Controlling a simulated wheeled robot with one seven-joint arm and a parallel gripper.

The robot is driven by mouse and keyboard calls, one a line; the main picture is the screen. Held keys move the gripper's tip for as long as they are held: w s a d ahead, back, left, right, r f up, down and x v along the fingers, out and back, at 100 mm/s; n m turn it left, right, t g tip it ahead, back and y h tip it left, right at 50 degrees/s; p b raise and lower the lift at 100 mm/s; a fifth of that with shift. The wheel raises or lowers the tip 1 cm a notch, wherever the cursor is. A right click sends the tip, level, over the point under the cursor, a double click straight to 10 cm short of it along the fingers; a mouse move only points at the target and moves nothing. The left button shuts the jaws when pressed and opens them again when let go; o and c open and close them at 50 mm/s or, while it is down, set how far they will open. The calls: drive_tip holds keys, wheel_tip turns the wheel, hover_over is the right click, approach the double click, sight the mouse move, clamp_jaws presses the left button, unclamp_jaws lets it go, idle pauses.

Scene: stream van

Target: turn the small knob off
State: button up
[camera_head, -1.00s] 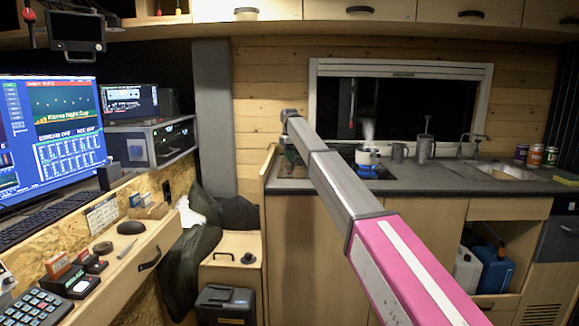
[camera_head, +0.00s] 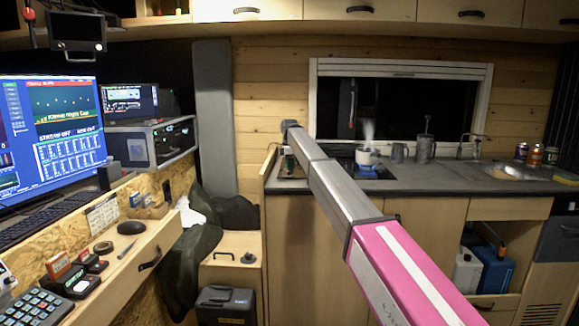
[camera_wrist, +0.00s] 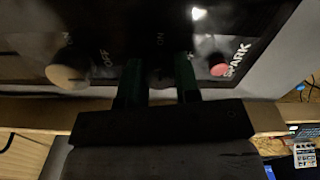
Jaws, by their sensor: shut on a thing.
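In the wrist view my gripper (camera_wrist: 158,66) has its two green fingers on either side of a small dark knob (camera_wrist: 160,77) on the black stove panel (camera_wrist: 110,30). The gripper is shut on this knob. The knob is dark and partly hidden, so its pointer direction cannot be read. ON and OFF lettering shows near it. A bigger beige knob (camera_wrist: 68,74) is to the left and a red button (camera_wrist: 219,69) marked SPARK to the right. In the head view my arm reaches to the counter's left end, and the gripper is mostly hidden behind it.
A steaming pot (camera_head: 367,157) stands on the hob, right of my arm. A mug (camera_head: 399,153) and a metal canister (camera_head: 424,150) stand beyond it. The sink (camera_head: 515,172) and several cans are farther right. The desk with monitors is at the left.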

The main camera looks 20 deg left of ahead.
drive_tip(key=m, duration=0.8)
drive_tip(key=shift+m, duration=0.3)
drive_tip(key=m, duration=0.4)
drive_tip(key=shift+m, duration=0.3)
drive_tip(key=m, duration=0.4)
drive_tip(key=shift+m, duration=0.3)
drive_tip(key=o, duration=0.9)
drive_tip(key=shift+o, duration=0.2)
